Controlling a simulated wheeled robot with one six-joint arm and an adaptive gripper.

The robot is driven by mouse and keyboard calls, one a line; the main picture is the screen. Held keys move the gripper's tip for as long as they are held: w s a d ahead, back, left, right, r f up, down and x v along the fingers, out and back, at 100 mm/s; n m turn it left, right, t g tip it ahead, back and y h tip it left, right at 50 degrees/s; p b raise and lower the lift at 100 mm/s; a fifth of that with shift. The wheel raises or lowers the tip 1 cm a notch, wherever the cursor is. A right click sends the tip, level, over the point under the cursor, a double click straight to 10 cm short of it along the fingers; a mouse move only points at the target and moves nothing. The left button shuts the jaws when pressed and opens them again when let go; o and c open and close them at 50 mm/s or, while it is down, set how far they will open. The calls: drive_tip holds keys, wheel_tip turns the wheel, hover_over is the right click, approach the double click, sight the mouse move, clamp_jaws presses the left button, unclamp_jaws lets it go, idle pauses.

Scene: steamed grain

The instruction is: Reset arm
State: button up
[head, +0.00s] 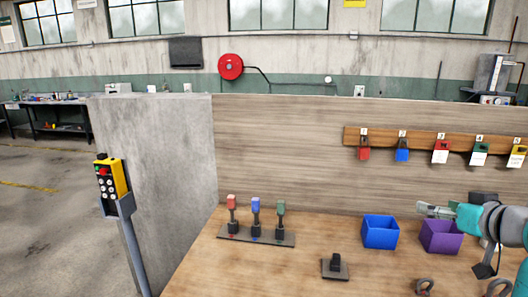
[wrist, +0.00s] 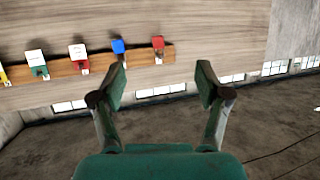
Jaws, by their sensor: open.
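My gripper (head: 428,210) is at the right side of the head view, above the workbench (head: 190,278) and near the blue bin (head: 380,236) and purple bin (head: 441,237). It also shows in the wrist view (wrist: 161,82), its two green-tipped fingers spread wide with nothing between them. My arm comes in from the right edge and partly overlaps the things behind it. The wrist view is turned over; several coloured tagged padlocks show in it beyond the fingers on a wooden rail (wrist: 96,62).
The wooden rail (head: 384,136) with numbered padlocks hangs on the back panel. Three upright levers, red (head: 231,202), blue (head: 256,205) and green (head: 281,207), stand on a plate. A small black switch (head: 336,264) sits in front. A yellow control box (head: 110,182) stands left on a post.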

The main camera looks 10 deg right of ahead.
drive_tip(key=s+a+f+m, duration=0.1)
drive_tip(key=a+f, duration=0.2)
drive_tip(key=f, duration=0.5)
drive_tip(key=s+a+f, duration=0.2)
drive_tip(key=a+f, duration=0.2)
drive_tip(key=f, duration=0.4)
drive_tip(key=s+a+f+m, duration=0.1)
drive_tip(key=a+f, duration=0.2)
drive_tip(key=f, duration=0.5)
drive_tip(key=shift+s+a+m+t+h, duration=0.15)
drive_tip(key=shift+a+m+t+h, duration=0.15)
drive_tip(key=shift+h, duration=0.1)
drive_tip(key=s+a+f, duration=0.4)
drive_tip(key=s, duration=0.4)
drive_tip(key=s+a+f, duration=0.3)
drive_tip(key=s+f, duration=0.2)
drive_tip(key=s, duration=0.2)
drive_tip(key=s+a+f, duration=0.4)
drive_tip(key=s, duration=0.4)
drive_tip(key=s+a+r+n, duration=0.1)
drive_tip(key=s+r, duration=0.1)
drive_tip(key=s, duration=0.6)
drive_tip(key=s+a+r+n, duration=0.2)
drive_tip(key=s, duration=0.6)
drive_tip(key=shift+t+y, duration=0.3)
drive_tip(key=shift+y, duration=0.1)
